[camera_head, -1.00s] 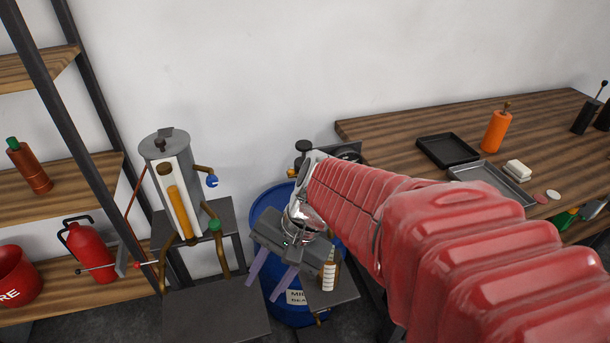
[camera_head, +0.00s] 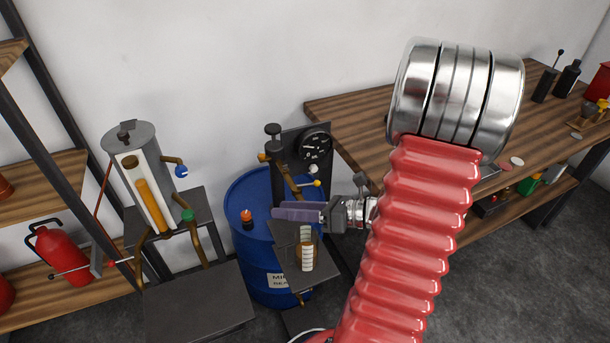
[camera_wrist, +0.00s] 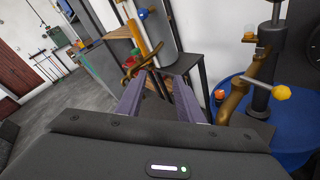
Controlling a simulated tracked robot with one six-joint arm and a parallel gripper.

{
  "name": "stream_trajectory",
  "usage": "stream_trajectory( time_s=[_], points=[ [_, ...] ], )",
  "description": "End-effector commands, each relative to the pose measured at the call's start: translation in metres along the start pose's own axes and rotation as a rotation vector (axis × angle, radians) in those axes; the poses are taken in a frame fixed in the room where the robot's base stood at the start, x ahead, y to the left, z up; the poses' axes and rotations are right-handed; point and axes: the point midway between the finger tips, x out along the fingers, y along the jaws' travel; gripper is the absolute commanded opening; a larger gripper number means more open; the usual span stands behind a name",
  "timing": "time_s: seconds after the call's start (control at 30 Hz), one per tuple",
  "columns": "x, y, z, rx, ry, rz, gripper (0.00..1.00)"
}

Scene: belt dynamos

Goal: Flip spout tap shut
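A dark hand pump (camera_head: 275,160) stands on the blue drum (camera_head: 262,272). A brown spout (camera_head: 291,186) comes off it, with a lever ending in a yellow ball (camera_head: 317,184). In the wrist view the spout (camera_wrist: 236,100) and yellow ball (camera_wrist: 281,93) are at the right. My gripper (camera_head: 276,211) points left, just in front of the pump and below the spout in the head picture. In the wrist view its purple fingers (camera_wrist: 160,78) are apart with nothing held between them. I cannot tell whether the tap is open or shut.
A grey cylinder dispenser (camera_head: 137,160) with blue (camera_head: 181,171) and green (camera_head: 188,215) knobs stands left. A small bottle (camera_head: 307,252) sits on a shelf below my gripper. A gauge (camera_head: 316,146) is behind the pump. A red-topped knob (camera_head: 246,216) is on the drum.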

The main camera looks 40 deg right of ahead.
Motion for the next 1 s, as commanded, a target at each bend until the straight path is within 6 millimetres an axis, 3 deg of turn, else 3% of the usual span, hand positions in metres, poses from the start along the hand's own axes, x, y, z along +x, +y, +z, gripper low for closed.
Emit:
stream_trajectory(
  time_s=[0.2,0.4,0.57,1.0],
  points=[
    [-0.054,-0.069,-0.002,0.301,-0.277,-0.159,0.34],
    [-0.098,-0.11,-0.012,0.473,-0.47,-0.254,0.34],
    [-0.11,-0.12,-0.015,0.513,-0.52,-0.276,0.34],
    [-0.105,-0.12,-0.013,0.511,-0.516,-0.272,0.34]
  ],
)
